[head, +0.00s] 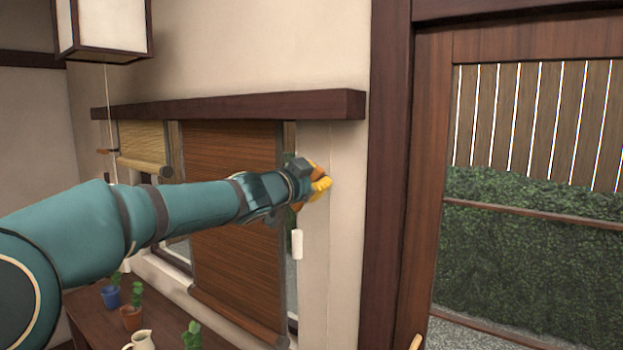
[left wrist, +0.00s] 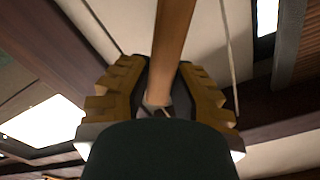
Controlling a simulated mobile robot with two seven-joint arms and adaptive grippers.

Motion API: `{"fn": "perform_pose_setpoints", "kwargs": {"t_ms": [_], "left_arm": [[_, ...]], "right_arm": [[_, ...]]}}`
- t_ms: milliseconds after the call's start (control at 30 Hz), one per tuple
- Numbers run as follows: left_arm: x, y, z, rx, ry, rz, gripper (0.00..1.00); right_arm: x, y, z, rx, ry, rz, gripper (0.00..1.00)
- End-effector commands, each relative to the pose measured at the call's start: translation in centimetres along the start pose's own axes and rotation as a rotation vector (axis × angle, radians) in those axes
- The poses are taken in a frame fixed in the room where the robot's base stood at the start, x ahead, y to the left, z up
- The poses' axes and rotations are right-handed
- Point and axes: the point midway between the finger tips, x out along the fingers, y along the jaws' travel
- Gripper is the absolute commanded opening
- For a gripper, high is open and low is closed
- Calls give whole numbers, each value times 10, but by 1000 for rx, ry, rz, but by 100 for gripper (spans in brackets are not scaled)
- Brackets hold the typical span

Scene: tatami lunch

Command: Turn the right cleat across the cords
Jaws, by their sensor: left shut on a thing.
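My left gripper (head: 320,183), with yellow finger pads, is at the wall to the right of the dark blind, below the wooden rail. In the left wrist view, the right cleat (left wrist: 174,40), an orange-brown wooden bar, runs up the picture between the two fingers (left wrist: 160,95). The gripper is shut on it. In the head view the gripper mostly hides this cleat. A pale cord (left wrist: 230,55) hangs beside it in the left wrist view. A white cord pull (head: 297,244) hangs below the gripper. My right gripper is in neither view.
The dark blind (head: 225,165) and a raised bamboo blind (head: 143,143) hang under the rail (head: 230,106). The left cleat (head: 107,151) is on the far wall. A table below holds potted cacti (head: 131,318) and a jug (head: 140,340). A door frame (head: 390,180) stands right.

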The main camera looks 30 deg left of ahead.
Motion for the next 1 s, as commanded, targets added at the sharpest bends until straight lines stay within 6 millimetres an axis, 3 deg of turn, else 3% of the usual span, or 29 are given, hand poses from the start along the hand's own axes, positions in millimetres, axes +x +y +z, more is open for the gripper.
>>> {"fn": "perform_pose_setpoints", "kwargs": {"t_ms": [600, 1000], "left_arm": [[0, 22, 7, 583, 2, -1, 0], [0, 28, 13, 867, 2, -2, 0]], "right_arm": [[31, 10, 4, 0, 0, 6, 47], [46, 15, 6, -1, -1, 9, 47]]}}
